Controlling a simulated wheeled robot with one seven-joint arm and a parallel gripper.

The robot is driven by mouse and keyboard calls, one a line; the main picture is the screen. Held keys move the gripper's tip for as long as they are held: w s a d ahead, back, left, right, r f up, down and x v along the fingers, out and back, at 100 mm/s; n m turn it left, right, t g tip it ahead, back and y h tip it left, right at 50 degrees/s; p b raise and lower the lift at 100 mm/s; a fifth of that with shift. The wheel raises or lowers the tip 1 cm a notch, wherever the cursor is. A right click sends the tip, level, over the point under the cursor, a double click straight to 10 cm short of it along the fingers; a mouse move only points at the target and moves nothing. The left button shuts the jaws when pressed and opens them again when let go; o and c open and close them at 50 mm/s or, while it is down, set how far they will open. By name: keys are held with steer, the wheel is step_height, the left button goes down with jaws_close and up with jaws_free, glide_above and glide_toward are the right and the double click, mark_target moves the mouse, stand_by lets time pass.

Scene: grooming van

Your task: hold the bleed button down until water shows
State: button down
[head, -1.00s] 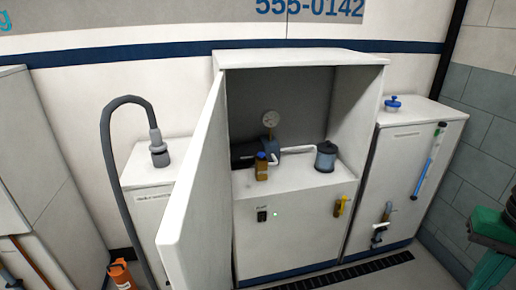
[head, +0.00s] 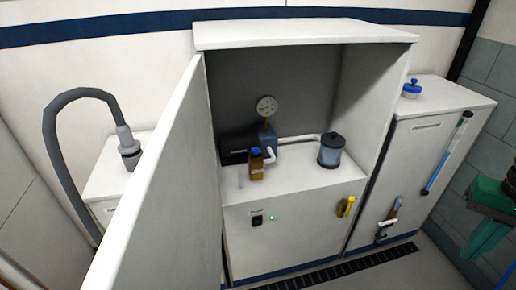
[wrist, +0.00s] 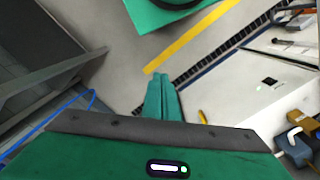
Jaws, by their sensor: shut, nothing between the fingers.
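The open white cabinet (head: 290,35) holds a dark blue pump (head: 291,155) with a round gauge (head: 266,106) above it. A white pipe (head: 300,138) runs from the pump to a clear blue-grey canister with a dark lid (head: 331,150). I cannot make out a bleed button, and no water is seen coming out. In the wrist view, my green gripper (wrist: 163,80) is shut and empty. It is over the floor, apart from the cabinet front, with the pump (wrist: 294,146) at the lower right.
A brown bottle with a blue cap (head: 256,164) stands before the pump. A black switch (head: 257,220), a small green light (head: 271,218) and a yellow handle (head: 346,206) are on the front. The open door (head: 165,170) blocks the left side. A floor grate (head: 320,275) runs below.

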steer(key=w+d+f+t+h, duration=0.1)
steer(key=w+t+h, duration=0.1)
steer(key=w, duration=0.7)
steer(key=w+f+t+h, duration=0.2)
steer(key=w+h, duration=0.1)
steer(key=w, duration=0.6)
steer(key=w+a+n+t, duration=0.3)
steer(key=w+a+t, duration=0.2)
steer(key=w+a, duration=0.65)
steer(key=w+a+n+t+y, duration=0.2)
steer(key=a+n+t+y, duration=0.1)
steer(key=a, duration=1.2)
steer(key=w+a+n+t+y, duration=0.2)
steer(key=a+y, duration=0.4)
steer(key=a, duration=0.9)
steer(key=shift+w+a+n+t, duration=0.15)
steer(key=shift+w+n+t, duration=0.25)
steer(key=shift+n, duration=0.4)
steer(key=shift+w+r, duration=0.1)
